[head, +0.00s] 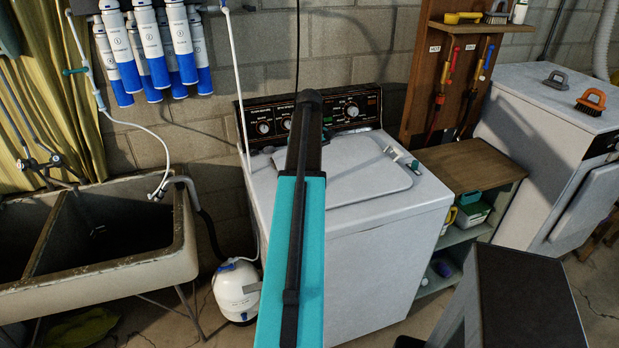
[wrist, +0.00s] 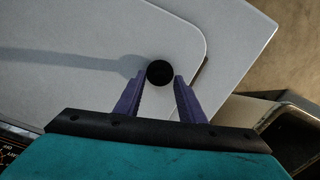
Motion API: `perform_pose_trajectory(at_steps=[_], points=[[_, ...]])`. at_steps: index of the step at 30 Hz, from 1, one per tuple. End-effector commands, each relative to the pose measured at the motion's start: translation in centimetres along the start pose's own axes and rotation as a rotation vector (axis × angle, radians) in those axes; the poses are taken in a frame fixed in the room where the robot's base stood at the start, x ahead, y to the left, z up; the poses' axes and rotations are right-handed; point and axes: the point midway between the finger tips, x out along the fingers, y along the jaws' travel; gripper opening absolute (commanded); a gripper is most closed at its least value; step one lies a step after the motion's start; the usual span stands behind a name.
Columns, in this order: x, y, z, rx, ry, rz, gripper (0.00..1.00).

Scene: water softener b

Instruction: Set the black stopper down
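The black stopper (wrist: 160,72) is a small round dark piece in the wrist view. It sits between the tips of the two purple fingers of my gripper (wrist: 160,80). The fingers flank it closely on both sides and look shut on it. Behind it is the pale top of the white washing machine (wrist: 75,25), near the rounded edge of its lid. I cannot tell whether the stopper touches that surface. In the head view my teal and black arm reaches over the washing machine (head: 375,235) and hides the gripper and stopper.
A small grey and teal fitting (head: 401,158) lies at the lid's right. A utility sink (head: 150,262) and a white tank (head: 238,292) stand left. A wooden-topped shelf (head: 468,165) and a white appliance (head: 545,110) stand right. Much of the lid (head: 370,170) is clear.

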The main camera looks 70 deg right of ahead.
Motion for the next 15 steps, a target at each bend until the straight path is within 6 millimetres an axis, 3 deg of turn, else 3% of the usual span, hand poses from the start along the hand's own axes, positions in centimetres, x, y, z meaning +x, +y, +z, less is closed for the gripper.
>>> perform_pose_trajectory(at_steps=[15], points=[[-6.0,0.1,-0.1,0.0,0.002,0.001,0.36]])
